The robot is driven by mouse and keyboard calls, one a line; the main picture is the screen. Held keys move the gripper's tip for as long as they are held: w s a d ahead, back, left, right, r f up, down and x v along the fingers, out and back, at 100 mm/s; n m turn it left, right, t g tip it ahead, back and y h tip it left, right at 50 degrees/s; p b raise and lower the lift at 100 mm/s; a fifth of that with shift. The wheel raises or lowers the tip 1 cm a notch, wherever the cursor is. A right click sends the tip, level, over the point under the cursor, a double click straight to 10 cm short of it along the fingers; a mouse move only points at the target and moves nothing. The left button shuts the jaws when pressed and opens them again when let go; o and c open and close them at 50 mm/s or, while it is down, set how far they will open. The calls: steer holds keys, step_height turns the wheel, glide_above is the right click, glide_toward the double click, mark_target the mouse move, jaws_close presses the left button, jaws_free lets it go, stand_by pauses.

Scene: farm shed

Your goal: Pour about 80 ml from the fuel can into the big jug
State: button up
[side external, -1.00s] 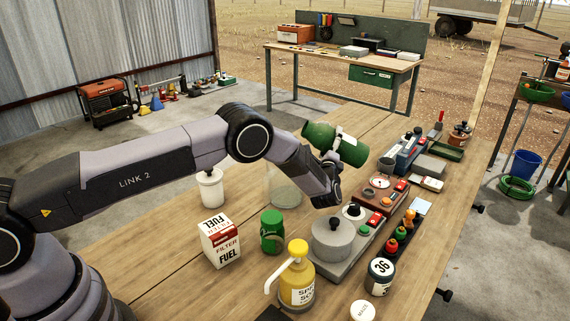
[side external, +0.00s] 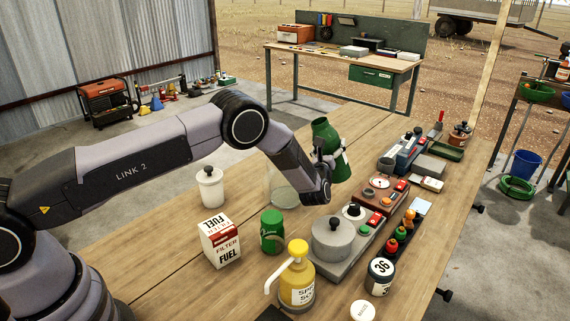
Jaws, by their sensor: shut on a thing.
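The green fuel can (side external: 325,134) with a pale label is held up above the bench, close to upright with its open mouth tipped slightly left. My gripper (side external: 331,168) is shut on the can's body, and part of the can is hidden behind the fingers. The big jug (side external: 281,188) is a clear glass vessel standing on the bench, left of and below the can. My wrist hides part of the jug's right side. I cannot tell how much liquid is in the jug or the can.
A grey scale-like device (side external: 332,240) and several instruments line the right side. The bench's far left is clear.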

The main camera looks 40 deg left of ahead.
steer(key=shift+w+d+f+m+h, duration=0.1)
steer(key=shift+m+h, duration=0.05)
steer(key=shift+m, duration=0.4)
steer(key=shift+d+f+m+h, duration=0.1)
steer(key=shift+m+h, duration=0.05)
steer(key=shift+m, duration=0.4)
steer(key=shift+w+d+f+m+g, duration=0.15)
steer(key=shift+f+m+g, duration=0.25)
steer(key=shift+f+m, duration=0.7)
steer(key=shift+r, duration=0.25)
stand_by(0.9)
